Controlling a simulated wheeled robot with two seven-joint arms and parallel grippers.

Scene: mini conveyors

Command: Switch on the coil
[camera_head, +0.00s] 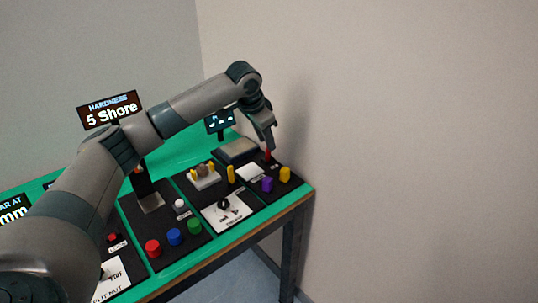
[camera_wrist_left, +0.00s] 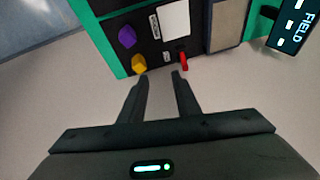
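A small red switch lever (camera_head: 267,155) stands on the black panel at the table's far right end. It also shows in the wrist view (camera_wrist_left: 184,61), just beyond the tip of the right-hand finger. I cannot tell whether they touch. A small label beside the lever is too small to read. My left gripper (camera_head: 270,146) reaches down over this panel from above. In the wrist view its fingers (camera_wrist_left: 159,76) are apart with nothing between them. A dark display (camera_wrist_left: 292,27) reading "FIELD" stands near this panel. My right gripper is not in view.
A yellow piece (camera_head: 285,174) and a purple piece (camera_head: 267,184) stand on the same panel, near a white plate (camera_head: 250,173). A grey-topped block (camera_head: 236,150) lies behind. Red, blue and green knobs (camera_head: 175,237) are further left. A bare wall is close at right.

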